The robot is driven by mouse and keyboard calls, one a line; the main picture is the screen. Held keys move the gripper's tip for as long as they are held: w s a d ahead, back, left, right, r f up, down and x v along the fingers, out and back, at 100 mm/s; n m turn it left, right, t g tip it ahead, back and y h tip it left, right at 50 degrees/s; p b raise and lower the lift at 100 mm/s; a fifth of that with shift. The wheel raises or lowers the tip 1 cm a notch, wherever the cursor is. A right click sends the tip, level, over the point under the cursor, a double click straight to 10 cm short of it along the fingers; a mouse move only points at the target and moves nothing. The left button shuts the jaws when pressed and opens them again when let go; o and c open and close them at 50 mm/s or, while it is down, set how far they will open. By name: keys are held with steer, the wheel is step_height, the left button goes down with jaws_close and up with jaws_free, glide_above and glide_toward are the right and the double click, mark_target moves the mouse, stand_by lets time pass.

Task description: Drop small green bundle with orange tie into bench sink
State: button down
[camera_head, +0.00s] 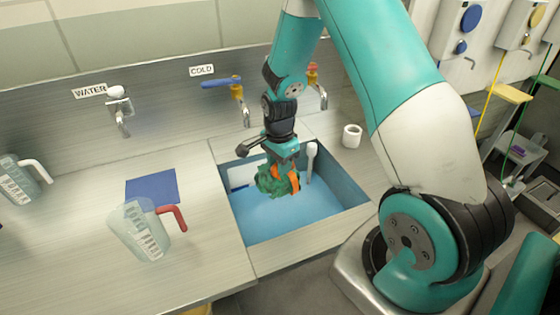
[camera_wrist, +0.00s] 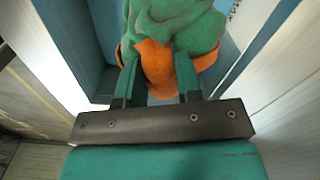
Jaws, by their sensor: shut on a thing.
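A small green bundle with an orange tie (camera_head: 268,182) is held over the bench sink in the head view. My gripper (camera_head: 279,168) points down and is shut on it. In the wrist view, the two fingers of my gripper (camera_wrist: 158,82) grip the bundle at its orange tie (camera_wrist: 153,60), with the green cloth (camera_wrist: 170,22) beyond. The sink (camera_head: 285,222) is a rectangular blue basin set into the metal bench. The bundle is within the basin's outline in the head view. I cannot tell its exact height above the basin floor.
A clear jug with a red handle (camera_head: 140,232) and a blue mat (camera_head: 152,186) are left of the sink. Another jug (camera_head: 20,181) stands at the far left. A white cup (camera_head: 352,136) stands right of the sink. Taps (camera_head: 238,98) project from the back wall behind the sink.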

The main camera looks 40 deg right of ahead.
steer(key=c, duration=0.7)
jaws_free()
steer(key=shift+r, duration=0.1)
step_height(320, 180, up, 17)
steer(key=shift+r+b, duration=0.2)
steer(key=shift+b, duration=0.8)
steer(key=s+a+r+n+y, duration=0.1)
steer(key=s+a+n, duration=0.6)
steer(key=n, duration=0.1)
steer(key=s+a+r+n+y, duration=0.1)
steer(key=s+a+r+n, duration=0.1)
steer(key=s+a+n, duration=0.5)
steer(key=s+a+r+n+y, duration=0.2)
steer(key=s+a+n, duration=0.5)
steer(key=n, duration=0.3)
steer(key=shift+s+a, duration=0.2)
steer(key=shift+a, duration=0.4)
